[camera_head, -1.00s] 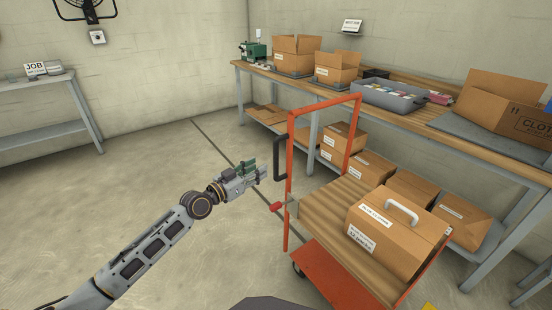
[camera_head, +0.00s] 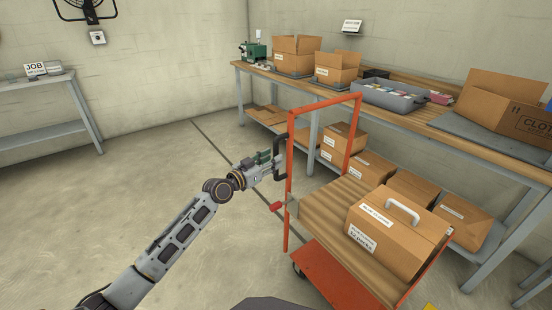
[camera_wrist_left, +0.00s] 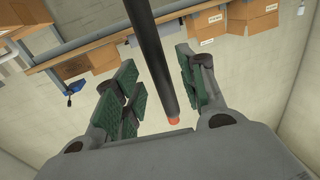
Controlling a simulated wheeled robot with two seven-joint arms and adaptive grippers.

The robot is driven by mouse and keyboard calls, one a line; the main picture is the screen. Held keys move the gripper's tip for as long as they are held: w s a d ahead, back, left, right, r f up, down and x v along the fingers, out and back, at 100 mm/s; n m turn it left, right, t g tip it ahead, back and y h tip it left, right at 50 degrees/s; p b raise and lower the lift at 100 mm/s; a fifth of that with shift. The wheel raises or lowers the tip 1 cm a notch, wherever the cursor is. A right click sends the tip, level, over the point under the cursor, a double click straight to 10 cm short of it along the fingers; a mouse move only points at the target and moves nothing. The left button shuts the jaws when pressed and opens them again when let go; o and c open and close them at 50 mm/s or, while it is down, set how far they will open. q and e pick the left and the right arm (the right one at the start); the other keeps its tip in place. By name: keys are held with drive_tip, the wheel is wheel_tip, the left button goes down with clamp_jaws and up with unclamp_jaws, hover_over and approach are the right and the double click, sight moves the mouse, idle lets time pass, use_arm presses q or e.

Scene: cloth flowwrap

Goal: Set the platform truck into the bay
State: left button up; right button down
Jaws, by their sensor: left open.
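The platform truck has an orange-red frame (camera_head: 289,190) and a wooden deck (camera_head: 325,215), with a labelled carton (camera_head: 395,240) on the deck. A black handle (camera_head: 281,140) sticks out from the left upright of the frame. My left gripper (camera_head: 276,163) is open at this handle. In the left wrist view the handle's black bar (camera_wrist_left: 154,60) passes between the open green-padded fingers (camera_wrist_left: 155,95), with gaps on both sides. My right gripper is not in view. I cannot make out the bay.
A long workbench (camera_head: 400,106) with open cartons and a grey tray (camera_head: 390,96) stands behind the truck. Several cartons sit on its lower shelf. A dark line (camera_head: 215,150) crosses the floor. The floor to the left is clear up to a small table (camera_head: 40,82).

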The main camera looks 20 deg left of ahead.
use_arm(q)
drive_tip(key=shift+x, duration=1)
drive_tip(key=shift+w+d, duration=0.2)
drive_tip(key=shift+w, duration=0.2)
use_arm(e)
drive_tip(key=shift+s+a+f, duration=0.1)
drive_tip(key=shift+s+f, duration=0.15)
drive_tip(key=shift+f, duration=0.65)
use_arm(q)
drive_tip(key=shift+c, duration=0.5)
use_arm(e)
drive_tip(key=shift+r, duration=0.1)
use_arm(q)
drive_tip(key=c, duration=0.7)
clamp_jaws()
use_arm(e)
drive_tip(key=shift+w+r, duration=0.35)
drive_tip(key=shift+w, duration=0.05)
